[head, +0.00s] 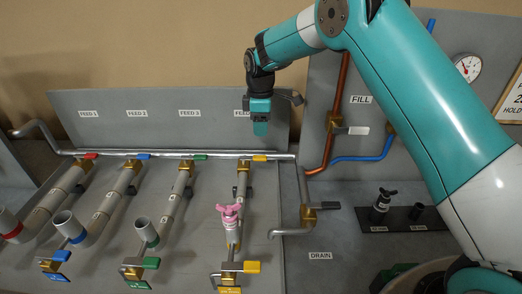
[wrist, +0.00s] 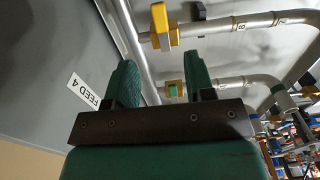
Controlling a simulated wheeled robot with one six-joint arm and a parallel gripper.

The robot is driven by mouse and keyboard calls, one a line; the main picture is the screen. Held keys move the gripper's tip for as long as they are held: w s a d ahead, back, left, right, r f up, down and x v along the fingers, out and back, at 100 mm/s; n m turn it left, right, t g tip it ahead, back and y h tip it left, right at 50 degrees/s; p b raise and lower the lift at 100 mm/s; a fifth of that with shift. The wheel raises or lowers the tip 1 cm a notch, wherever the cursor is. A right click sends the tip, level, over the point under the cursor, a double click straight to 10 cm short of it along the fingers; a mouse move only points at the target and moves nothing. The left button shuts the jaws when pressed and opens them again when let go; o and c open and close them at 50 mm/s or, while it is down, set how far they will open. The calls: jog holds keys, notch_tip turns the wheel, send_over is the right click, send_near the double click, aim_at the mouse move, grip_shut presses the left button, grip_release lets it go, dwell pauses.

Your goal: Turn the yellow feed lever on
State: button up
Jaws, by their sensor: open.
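The yellow feed lever (head: 260,158) sits on the brass valve at the top of the rightmost branch pipe, below the FEED 4 label. Its handle points right, along the header pipe and across its branch. In the wrist view a yellow lever (wrist: 160,22) shows at the top, beyond my fingertips. My gripper (head: 261,130) points down above and behind the lever, close to the back panel, apart from it. In the wrist view my gripper (wrist: 160,70) is open, with two green fingers spread and nothing held.
Red (head: 91,156), blue (head: 143,156) and green (head: 201,157) feed levers line the header to the left. The back panel (head: 160,105) stands close behind my gripper.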

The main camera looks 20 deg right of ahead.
aim_at(261, 157)
notch_tip(261, 157, down, 11)
jog(key=p, duration=0.3)
jog(key=shift+r, duration=0.1)
grip_shut()
